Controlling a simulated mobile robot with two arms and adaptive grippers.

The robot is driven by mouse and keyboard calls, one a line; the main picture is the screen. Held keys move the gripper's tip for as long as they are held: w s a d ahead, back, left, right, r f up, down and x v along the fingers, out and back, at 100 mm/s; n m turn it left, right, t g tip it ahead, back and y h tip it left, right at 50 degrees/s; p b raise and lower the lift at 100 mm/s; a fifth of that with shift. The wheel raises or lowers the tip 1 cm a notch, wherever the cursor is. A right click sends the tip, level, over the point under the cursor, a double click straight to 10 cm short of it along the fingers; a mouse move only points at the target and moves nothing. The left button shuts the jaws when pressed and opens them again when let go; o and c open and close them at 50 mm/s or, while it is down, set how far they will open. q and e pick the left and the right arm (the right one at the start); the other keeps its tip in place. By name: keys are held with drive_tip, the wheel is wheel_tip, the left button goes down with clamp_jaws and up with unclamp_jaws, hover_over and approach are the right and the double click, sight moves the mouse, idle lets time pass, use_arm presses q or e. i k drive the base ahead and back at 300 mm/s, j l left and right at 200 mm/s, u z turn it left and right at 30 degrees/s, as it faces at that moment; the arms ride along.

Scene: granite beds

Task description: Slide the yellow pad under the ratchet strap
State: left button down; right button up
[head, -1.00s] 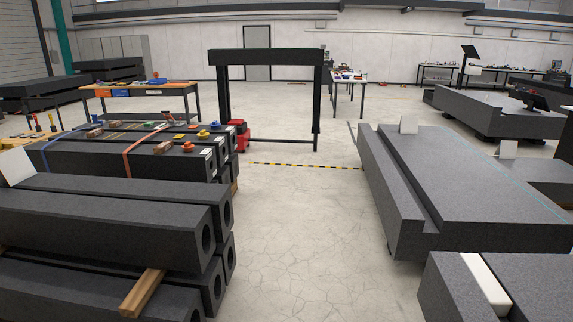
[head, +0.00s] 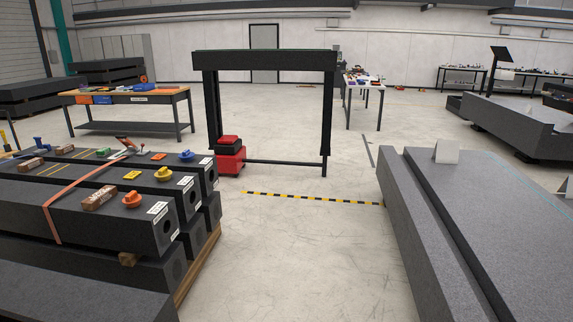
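A small flat yellow pad (head: 132,175) lies on top of the stacked dark granite beams (head: 110,222) at the left. The orange-red ratchet strap (head: 75,186) runs across the beams and down the near side face. Its ratchet (head: 128,144) sits on top at the far end of the strap. The pad lies to the right of the strap, apart from it. Neither of my grippers is in view.
Wooden blocks (head: 99,198), an orange knob (head: 132,200), a yellow knob (head: 162,174) and a blue knob (head: 186,155) also sit on the beams. A granite bed (head: 480,230) stands right. Floor between is clear up to a striped line (head: 310,199).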

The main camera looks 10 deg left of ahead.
sight(133, 174)
drive_tip(key=i+l+u, duration=0.1)
drive_tip(key=i, duration=2.25)
drive_tip(key=i+u, duration=0.4)
drive_tip(key=i+l+u, duration=0.2)
drive_tip(key=i+u, duration=0.15)
drive_tip(key=i, duration=0.15)
drive_tip(key=i+l+u, duration=0.4)
drive_tip(key=j, duration=0.1)
